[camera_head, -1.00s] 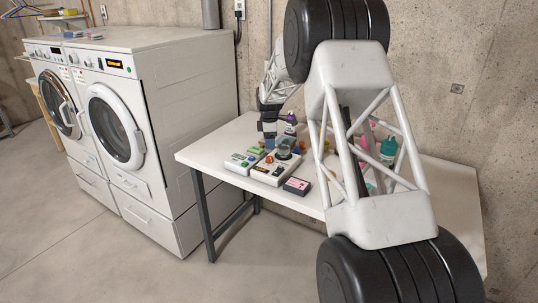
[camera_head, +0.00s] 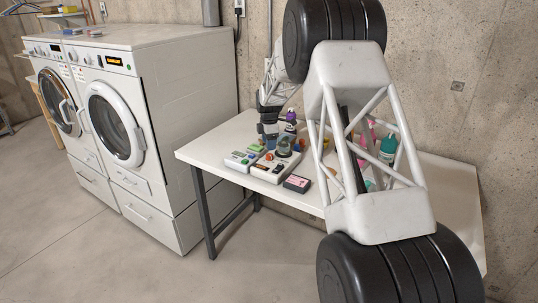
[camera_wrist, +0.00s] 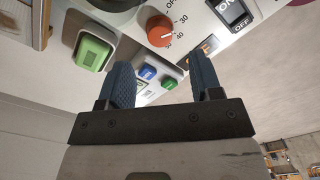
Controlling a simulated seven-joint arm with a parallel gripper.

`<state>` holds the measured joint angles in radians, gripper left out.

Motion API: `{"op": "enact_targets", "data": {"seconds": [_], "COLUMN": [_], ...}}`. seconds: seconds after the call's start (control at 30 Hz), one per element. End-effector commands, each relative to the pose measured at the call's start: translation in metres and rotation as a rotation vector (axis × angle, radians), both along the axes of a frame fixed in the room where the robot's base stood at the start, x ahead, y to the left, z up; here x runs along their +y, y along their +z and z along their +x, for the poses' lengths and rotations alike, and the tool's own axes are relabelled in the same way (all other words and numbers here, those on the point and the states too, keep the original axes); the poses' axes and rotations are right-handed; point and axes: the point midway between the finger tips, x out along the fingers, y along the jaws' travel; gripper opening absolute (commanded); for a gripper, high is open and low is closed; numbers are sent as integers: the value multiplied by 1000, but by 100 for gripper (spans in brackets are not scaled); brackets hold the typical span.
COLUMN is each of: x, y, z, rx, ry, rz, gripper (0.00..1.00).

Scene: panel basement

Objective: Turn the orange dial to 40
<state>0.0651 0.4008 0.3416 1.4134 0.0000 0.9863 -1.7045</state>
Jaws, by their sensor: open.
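The orange dial (camera_wrist: 160,31) sits on a pale control panel at the top of the wrist view, with the numbers 30, 40 and 50 and an OFF mark printed around its right side. Its pointer setting is hard to read. My gripper (camera_wrist: 161,66) is open, with its two blue fingers spread and nothing between them. The fingertips are just below the dial in the picture, one to either side, apart from it as far as I can tell. In the head view my gripper (camera_head: 269,130) is above the panel (camera_head: 284,166); the dial is tiny there.
A green button (camera_wrist: 93,52), a blue button (camera_wrist: 148,72) and an ON/OFF rocker switch (camera_wrist: 232,10) are near the dial. A box with a pink label (camera_head: 297,184) lies in front on the white table (camera_head: 205,153). Bottles, including a teal one (camera_head: 388,148), stand to the right.

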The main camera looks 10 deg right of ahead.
Motion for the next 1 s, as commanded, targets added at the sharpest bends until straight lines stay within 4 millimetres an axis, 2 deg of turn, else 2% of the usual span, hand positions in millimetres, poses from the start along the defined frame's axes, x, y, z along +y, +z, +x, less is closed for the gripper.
{"op": "enact_targets", "data": {"seconds": [0.3,0.5,0.9,1.0], "x": [0,0,0,0], "y": [-38,-55,-59,-59], "z": [0,0,0,0], "rx": [0,1,0,0], "ry": [0,0,0,0], "rz": [0,0,0,0], "gripper": [59,59,59,45]}}
